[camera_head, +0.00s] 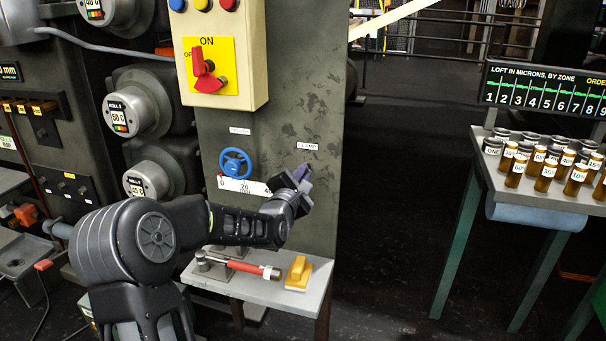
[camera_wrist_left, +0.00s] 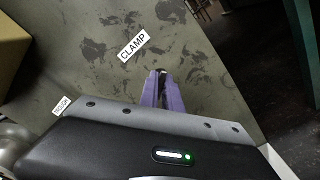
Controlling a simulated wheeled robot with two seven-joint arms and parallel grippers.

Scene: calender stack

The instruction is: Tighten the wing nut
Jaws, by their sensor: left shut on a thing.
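My left gripper (camera_head: 302,174) reaches in front of the grey panel, just below the CLAMP label (camera_head: 307,146). Its purple fingers also show in the left wrist view (camera_wrist_left: 162,92), close together, with a small dark piece between their tips. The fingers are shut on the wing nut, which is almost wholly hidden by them. Its exact angle cannot be told. My right gripper is not in view.
A blue handwheel (camera_head: 235,163) and a white scale (camera_head: 244,186) are on the panel to the left. A switch box with a red lever (camera_head: 207,75) is above. A shelf (camera_head: 262,290) below holds a red-handled tool (camera_head: 237,264) and a yellow block (camera_head: 298,271).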

